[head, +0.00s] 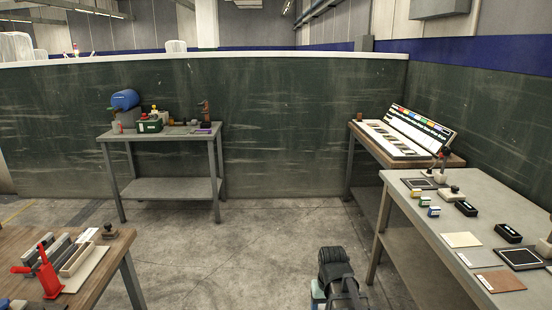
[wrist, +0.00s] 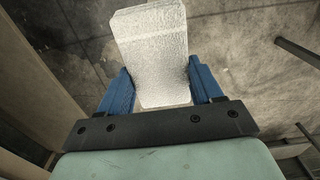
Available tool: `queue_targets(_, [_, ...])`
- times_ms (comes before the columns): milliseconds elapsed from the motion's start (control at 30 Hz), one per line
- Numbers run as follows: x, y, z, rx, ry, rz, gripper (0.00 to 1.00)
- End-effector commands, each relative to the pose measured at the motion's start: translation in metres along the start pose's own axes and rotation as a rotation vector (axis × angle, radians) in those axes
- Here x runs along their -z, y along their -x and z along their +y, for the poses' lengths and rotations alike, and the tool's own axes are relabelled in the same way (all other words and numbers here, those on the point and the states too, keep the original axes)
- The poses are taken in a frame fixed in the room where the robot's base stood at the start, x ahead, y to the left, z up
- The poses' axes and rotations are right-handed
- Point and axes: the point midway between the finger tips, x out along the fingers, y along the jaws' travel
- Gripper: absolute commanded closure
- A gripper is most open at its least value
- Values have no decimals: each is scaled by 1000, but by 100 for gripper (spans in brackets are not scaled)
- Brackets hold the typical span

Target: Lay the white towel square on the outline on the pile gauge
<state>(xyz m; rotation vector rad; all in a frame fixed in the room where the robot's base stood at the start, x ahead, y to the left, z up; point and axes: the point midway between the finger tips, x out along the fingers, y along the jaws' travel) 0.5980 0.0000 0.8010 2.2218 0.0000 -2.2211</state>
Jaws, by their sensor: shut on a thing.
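My gripper (wrist: 163,82) has blue fingers on both sides of a white, rough-textured towel square (wrist: 152,45) and is shut on it. The square juts out beyond the fingertips, above the floor in the wrist view. In the head view my dark arm shows at the bottom centre, left of the right-hand table; the held square is hidden there. Two dark plates with pale outlines lie on that table, a near one (head: 523,259) and a far one (head: 419,184), each beside a post-like stand. I cannot tell which belongs to the pile gauge. Both outlines look bare.
The right-hand table (head: 432,217) also bears a cream square (head: 461,240), a brown square (head: 500,281), small boxes (head: 424,201) and black blocks (head: 508,233). A sloped colour-chart stand (head: 420,130) is behind. A left table (head: 20,220) and a back table (head: 160,135) hold tools. Floor between is clear.

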Motion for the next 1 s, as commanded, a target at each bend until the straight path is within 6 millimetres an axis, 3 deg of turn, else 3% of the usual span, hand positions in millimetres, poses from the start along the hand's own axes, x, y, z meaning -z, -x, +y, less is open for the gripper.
queue_targets(300, [1, 0, 1, 0, 3, 0, 70])
queue_targets(467, [14, 5, 16, 0, 47, 0, 70])
queue_targets(667, [48, 19, 67, -1, 191, 2, 70])
queue_targets(1000, [93, 51, 182, 0, 494, 1, 70])
